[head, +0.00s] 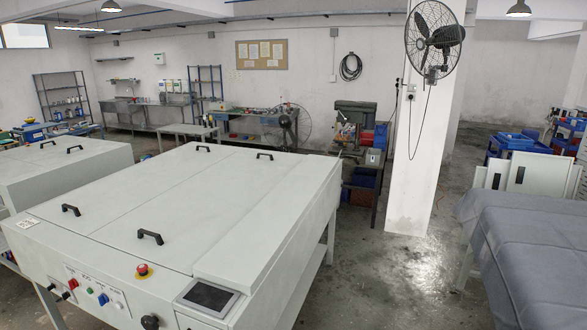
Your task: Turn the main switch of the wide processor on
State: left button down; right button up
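The wide processor (180,190) is a large white machine with a flat lid, filling the lower left and middle of the head view. Its sloped front panel (97,283) carries a red control (73,284), a green one (89,291), a blue one (103,299) and a pale one (118,306). A round black knob (150,322) is on the front face near the bottom edge. I cannot tell for sure which of these is the main switch, nor its setting. Neither of my grippers is in view.
A red emergency button (143,270) on a yellow base and a dark touchscreen (209,297) are at the processor's front. Another white machine (60,175) stands left. A white pillar with a fan (434,37) stands behind right. A grey-covered table (530,240) is right; wet floor lies between.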

aim_at(72, 284)
jog(key=u, duration=1.45)
